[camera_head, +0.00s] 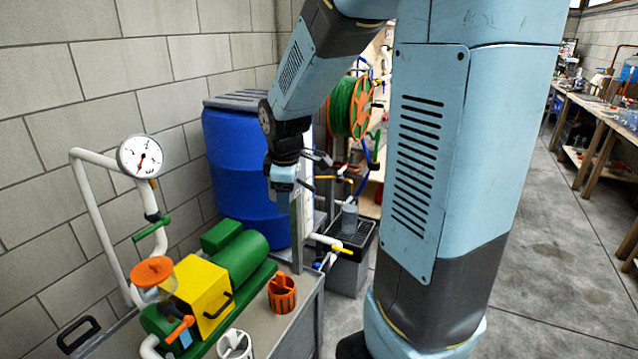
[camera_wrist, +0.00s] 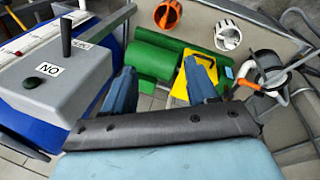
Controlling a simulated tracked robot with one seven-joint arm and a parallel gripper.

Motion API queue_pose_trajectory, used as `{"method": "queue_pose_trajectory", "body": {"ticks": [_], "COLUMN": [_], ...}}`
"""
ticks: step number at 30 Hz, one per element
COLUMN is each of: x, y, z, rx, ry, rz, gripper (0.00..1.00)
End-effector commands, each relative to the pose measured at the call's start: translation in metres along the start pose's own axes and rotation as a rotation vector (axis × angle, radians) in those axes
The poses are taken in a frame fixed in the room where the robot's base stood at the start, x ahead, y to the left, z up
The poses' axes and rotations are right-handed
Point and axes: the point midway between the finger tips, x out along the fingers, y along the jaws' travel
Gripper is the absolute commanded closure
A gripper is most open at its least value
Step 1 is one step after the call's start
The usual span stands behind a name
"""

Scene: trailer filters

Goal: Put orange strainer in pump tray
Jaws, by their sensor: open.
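The orange strainer (camera_head: 282,294) stands upright on the grey surface to the right of the green and yellow pump (camera_head: 204,285). It also shows near the top of the wrist view (camera_wrist: 167,14). A white strainer (camera_head: 234,345) stands nearer, also seen in the wrist view (camera_wrist: 227,35). The grey surface under the pump looks like a tray (camera_head: 300,318); I cannot tell for sure that it is the pump tray. My gripper (camera_head: 283,188) hangs high above and apart from the strainers, beside the blue barrel. In the wrist view my gripper (camera_wrist: 163,80) is open and empty.
The blue barrel (camera_head: 230,165) stands behind the pump. A pressure gauge (camera_head: 141,156) on white pipe rises at the left. A black-grated unit (camera_head: 345,238) stands at right. Floor beyond my arm is clear.

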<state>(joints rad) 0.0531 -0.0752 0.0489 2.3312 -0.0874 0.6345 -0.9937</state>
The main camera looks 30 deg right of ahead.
Motion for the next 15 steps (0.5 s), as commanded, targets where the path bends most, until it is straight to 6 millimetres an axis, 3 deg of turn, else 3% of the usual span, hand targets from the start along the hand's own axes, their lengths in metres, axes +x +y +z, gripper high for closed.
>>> {"method": "queue_pose_trajectory", "body": {"ticks": [6, 15], "x": [-0.059, -0.121], "y": [-0.029, -0.077], "z": [0.017, 0.043], "rx": [0.271, 0.646], "ry": [0.044, 0.129], "rz": [0.051, 0.087], "gripper": [0.42, 0.42]}}
